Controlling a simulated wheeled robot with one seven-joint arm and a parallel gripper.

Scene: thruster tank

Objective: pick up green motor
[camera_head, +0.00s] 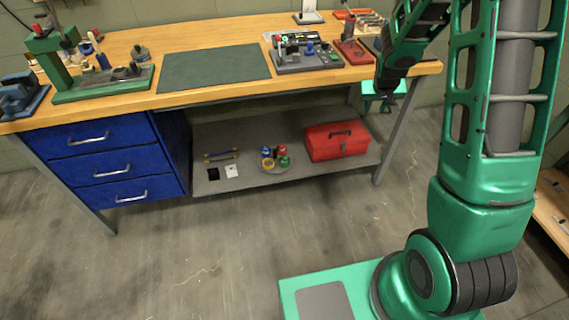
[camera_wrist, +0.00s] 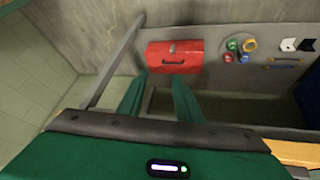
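The green motor (camera_head: 284,161) is a small green piece on a round grey plate (camera_head: 271,169) on the bench's lower shelf. A blue piece (camera_head: 266,152), a red piece (camera_head: 281,150) and a yellow piece (camera_head: 268,162) share the plate. In the wrist view the green motor (camera_wrist: 243,57) shows at the upper right. My gripper (camera_head: 379,104) hangs by the bench's right front edge, well to the right of the plate and apart from it. In the wrist view its two green fingers (camera_wrist: 158,98) are spread with nothing between them.
A red toolbox (camera_head: 337,141) stands on the shelf (camera_head: 230,135) right of the plate. The wooden benchtop (camera_head: 210,98) overhangs the shelf. Blue drawers (camera_head: 100,160) are at left, a bench leg (camera_head: 398,130) at right. The floor in front is clear.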

